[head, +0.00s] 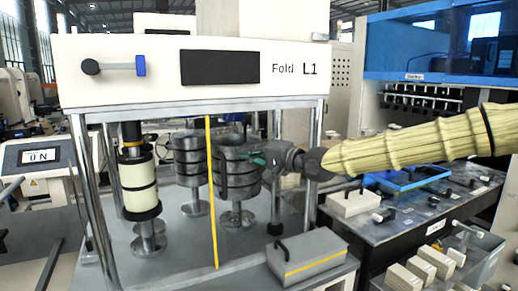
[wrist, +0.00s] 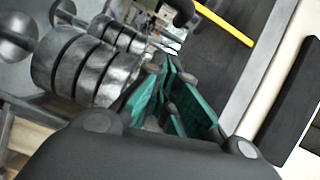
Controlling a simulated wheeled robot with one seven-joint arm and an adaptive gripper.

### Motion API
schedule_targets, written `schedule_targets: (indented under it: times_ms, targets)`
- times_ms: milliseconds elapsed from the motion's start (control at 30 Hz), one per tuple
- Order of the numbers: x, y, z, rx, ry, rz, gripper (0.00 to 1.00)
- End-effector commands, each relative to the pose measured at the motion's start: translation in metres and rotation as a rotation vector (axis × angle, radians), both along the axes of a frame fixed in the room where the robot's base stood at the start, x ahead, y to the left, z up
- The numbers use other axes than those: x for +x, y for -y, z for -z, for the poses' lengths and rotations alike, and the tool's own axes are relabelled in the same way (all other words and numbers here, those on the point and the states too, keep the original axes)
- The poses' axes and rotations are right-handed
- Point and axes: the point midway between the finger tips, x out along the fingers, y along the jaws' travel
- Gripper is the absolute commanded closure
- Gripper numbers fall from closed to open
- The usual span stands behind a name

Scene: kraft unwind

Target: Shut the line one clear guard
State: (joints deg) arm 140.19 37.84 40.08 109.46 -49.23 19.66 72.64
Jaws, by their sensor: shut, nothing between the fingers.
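The line one machine, labelled Fold L1 (head: 297,70), fills the middle of the head view. A yellow upright strip (head: 212,190) stands in front of its rollers; it looks like the edge of the clear guard, whose pane I cannot make out. A yellow strip (wrist: 225,22) also shows at the top of the wrist view, with a dark curved piece (wrist: 183,10) close to its left. My gripper (head: 254,160) is at the right of the strip, by the metal rollers (head: 238,175). In the wrist view its green fingers (wrist: 172,95) are together and empty, apart from the yellow strip.
Ribbed rollers (wrist: 85,65) lie close to the left of my fingers. A steel post (head: 312,165) stands at the machine's right front. A grey box with a handle (head: 307,257) sits at the front right. A bench with blocks (head: 435,235) is further right.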

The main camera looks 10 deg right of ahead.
Motion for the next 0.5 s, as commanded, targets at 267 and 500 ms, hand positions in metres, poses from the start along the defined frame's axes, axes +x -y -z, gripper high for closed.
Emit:
schedule_targets:
  times_ms: [267, 500]
  targets:
    - [-0.014, -0.021, 0.002, -0.002, 0.001, -0.001, 1.00]
    - [-0.018, -0.027, 0.005, -0.001, 0.002, 0.001, 1.00]
